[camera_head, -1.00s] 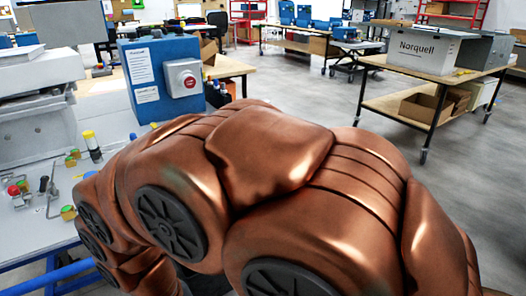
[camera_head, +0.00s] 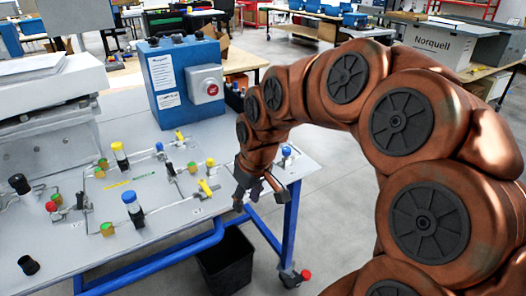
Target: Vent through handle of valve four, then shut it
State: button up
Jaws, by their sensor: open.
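The analyser assembly is a grey panel (camera_head: 160,205) on the table, with thin tubing and several small valves and fittings. One yellow handle (camera_head: 205,187) is near the panel's right side, just left of my gripper. Another yellow handle (camera_head: 180,136) is farther back, and a red handle (camera_head: 57,199) is at the left. The labels are too small to read, so I cannot tell which is valve four. My gripper (camera_head: 262,203) is open and empty, pointing down at the table's right edge, apart from the handles.
A blue box with a red button (camera_head: 186,90) stands at the back of the table. A black bin (camera_head: 226,262) is below the table edge.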

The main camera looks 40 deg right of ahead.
jog(key=w+d+r+t+p, duration=0.25)
jog(key=w+d+r, duration=0.3)
jog(key=d, duration=0.45)
jog(key=shift+m+h, duration=0.3)
jog(key=shift+d+p+x, duration=0.15)
jog(key=shift+p+x, duration=0.2)
jog(key=shift+x, duration=1.55)
jog(key=shift+d+p+x, duration=0.15)
jog(key=shift+p+x, duration=0.2)
jog(key=shift+x, duration=1.6)
jog(key=shift+s, duration=0.1)
grip_shut()
